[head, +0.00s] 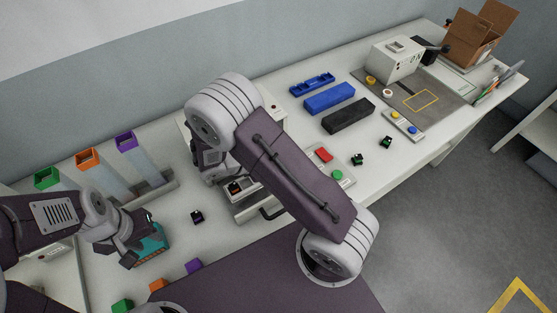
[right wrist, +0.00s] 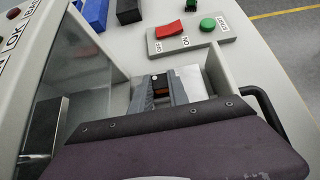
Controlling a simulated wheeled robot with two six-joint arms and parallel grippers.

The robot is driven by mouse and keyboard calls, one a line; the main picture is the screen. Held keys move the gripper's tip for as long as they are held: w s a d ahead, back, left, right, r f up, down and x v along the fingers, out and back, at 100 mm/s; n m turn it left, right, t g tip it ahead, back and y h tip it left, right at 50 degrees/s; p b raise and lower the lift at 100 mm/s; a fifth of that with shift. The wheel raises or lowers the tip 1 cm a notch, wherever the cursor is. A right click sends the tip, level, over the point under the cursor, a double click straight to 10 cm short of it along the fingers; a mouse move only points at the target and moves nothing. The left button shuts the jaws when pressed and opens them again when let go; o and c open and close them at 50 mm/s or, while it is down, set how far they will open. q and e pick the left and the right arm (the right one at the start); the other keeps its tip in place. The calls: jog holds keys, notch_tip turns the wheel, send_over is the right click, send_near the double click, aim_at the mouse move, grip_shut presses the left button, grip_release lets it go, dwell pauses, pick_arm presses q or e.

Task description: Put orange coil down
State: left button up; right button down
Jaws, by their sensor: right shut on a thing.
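The orange coil, a small black piece with an orange part (right wrist: 160,87), sits between the fingers of my right gripper (right wrist: 162,92) in the right wrist view. My right gripper is shut on it, inside a drawer-like tray (right wrist: 222,68) of a grey machine. I cannot tell whether the coil touches the tray floor. In the head view the coil (head: 235,187) shows as a small dark and orange spot at the machine, with my right arm hiding most of the gripper. My left gripper (head: 136,251) is at a teal block (head: 153,244) on the left; its jaws are unclear.
A panel with a red switch (head: 325,155) and green button (head: 337,174) stands beside the tray. Green (head: 47,178), orange (head: 87,157) and purple (head: 126,140) chutes stand at the back left. A small dark coil (head: 197,217) lies on the open table between the arms.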

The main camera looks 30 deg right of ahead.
jog(key=shift+f, duration=0.35)
jog(key=c, duration=1.3)
grip_release()
jog(key=shift+s, duration=0.1)
